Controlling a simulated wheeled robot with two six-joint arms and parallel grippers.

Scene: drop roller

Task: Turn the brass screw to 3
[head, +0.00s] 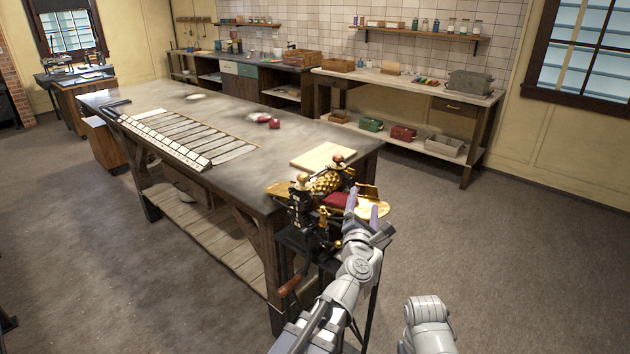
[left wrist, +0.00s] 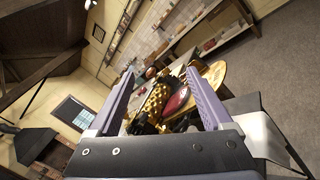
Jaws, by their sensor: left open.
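The drop roller machine has a patterned brass roller (head: 326,183) and stands at the near corner of the long table. Two round-topped brass screws rise from it, a near one (head: 303,181) and a far one (head: 338,160). No number or dial mark on them is legible. My left gripper (head: 364,206) is open and empty, just right of the machine, with its purple fingers pointing towards it. In the left wrist view the brass roller (left wrist: 155,104) and a dark red piece (left wrist: 178,101) show between the spread fingers, apart from them. My right gripper is out of view.
A wooden board (head: 325,156) lies on the long table (head: 225,110) behind the machine. A crank handle (head: 290,286) hangs low at its front. A long tray of strips (head: 190,138) lies farther left. Open floor (head: 510,240) extends to the right.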

